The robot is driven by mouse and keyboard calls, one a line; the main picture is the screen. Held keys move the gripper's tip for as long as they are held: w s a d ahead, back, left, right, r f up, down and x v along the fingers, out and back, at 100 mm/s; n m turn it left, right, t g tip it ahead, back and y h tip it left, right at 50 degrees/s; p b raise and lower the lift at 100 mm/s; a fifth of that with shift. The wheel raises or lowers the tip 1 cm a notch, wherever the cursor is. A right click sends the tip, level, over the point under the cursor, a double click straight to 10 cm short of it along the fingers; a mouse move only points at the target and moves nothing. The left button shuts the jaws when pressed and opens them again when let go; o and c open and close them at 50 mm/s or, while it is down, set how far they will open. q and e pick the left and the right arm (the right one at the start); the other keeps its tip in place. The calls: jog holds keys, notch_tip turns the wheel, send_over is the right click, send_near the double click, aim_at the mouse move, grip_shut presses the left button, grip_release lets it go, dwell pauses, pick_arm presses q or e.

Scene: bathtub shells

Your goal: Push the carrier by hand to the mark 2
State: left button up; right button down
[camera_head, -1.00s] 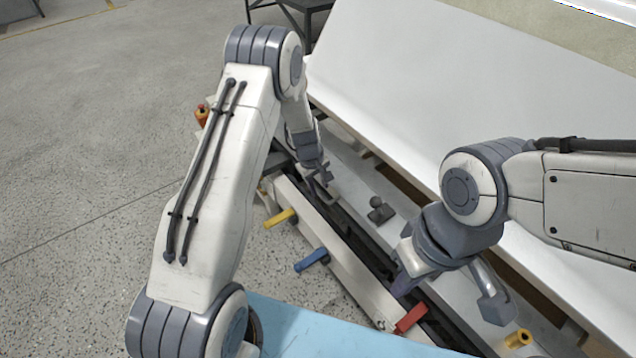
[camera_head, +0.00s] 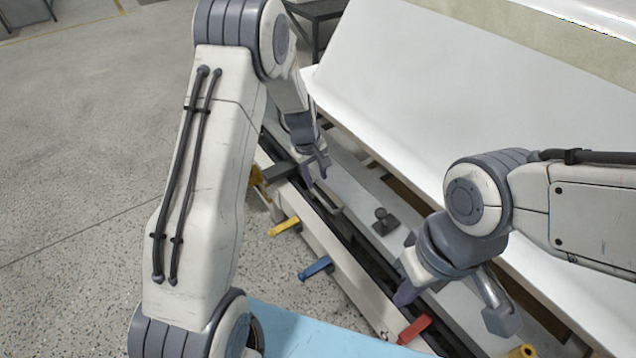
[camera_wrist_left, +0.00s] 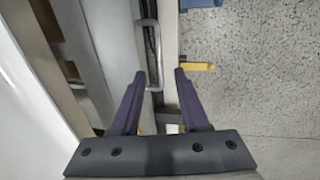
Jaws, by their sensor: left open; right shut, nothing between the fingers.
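A dark rail channel (camera_head: 352,245) runs along the grey bench. A bent metal bar handle (camera_wrist_left: 155,45) lies over it in the left wrist view, and I cannot tell for certain that it belongs to the carrier. My left gripper (camera_head: 316,172) is open above the rail's far part; in the left wrist view its spread fingers (camera_wrist_left: 160,73) reach around the near end of the handle, contact unclear. Coloured tabs edge the rail: yellow (camera_head: 285,227), blue (camera_head: 316,267) and red (camera_head: 415,328). No mark number is readable. My right gripper (camera_head: 404,292) is shut and empty above the near part.
A dark block with a knob (camera_head: 385,222) sits on the bench between my grippers. A large white shell (camera_head: 450,110) rises behind the bench. A dark bar (camera_head: 280,172) crosses the rail's far end. A light-blue surface (camera_head: 290,330) lies in front; open floor is at left.

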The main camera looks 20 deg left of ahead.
aim_at(321, 199)
pick_arm(q)
jog(key=shift+r, duration=0.25)
jog(key=f+b, duration=0.1)
jog(key=f, duration=0.2)
jog(key=w+f+b, duration=0.1)
jog(key=f, duration=0.2)
jog(key=w+f+b, duration=0.1)
jog(key=f, duration=0.3)
jog(key=shift+d, duration=0.4)
grip_shut()
jog(key=shift+w, duration=0.1)
dwell(1.1)
